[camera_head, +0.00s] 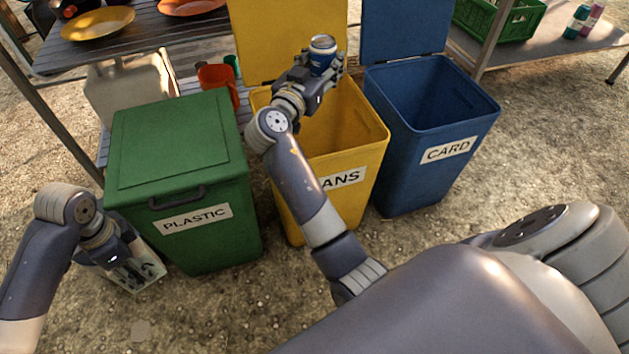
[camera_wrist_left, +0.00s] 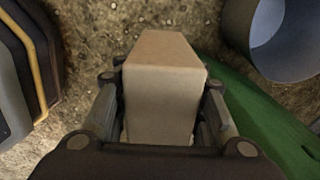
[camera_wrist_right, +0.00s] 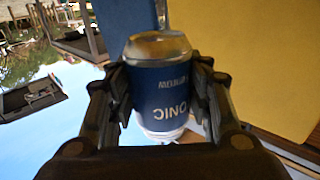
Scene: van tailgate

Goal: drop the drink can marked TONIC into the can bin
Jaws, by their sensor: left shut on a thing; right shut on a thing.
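The drink can (camera_head: 323,52) is blue with a silver top, and my right gripper (camera_head: 318,72) is shut on it. In the right wrist view the can (camera_wrist_right: 160,85) sits between the two fingers, its lettering inverted and partly showing as "ONIC". In the head view it is held high over the yellow can bin (camera_head: 368,150), in front of its raised yellow lid (camera_head: 275,35). The label shows "ANS"; my arm hides the rest. My left gripper (camera_head: 130,268) is low beside the green bin, shut on a pale brown carton-like block (camera_wrist_left: 160,85).
The green PLASTIC bin (camera_head: 185,150), lid closed, stands left of the can bin. The blue CARD bin (camera_head: 430,120), lid open, stands to its right. A table with plates (camera_head: 97,24) and a shelf with a green crate (camera_head: 500,20) are behind.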

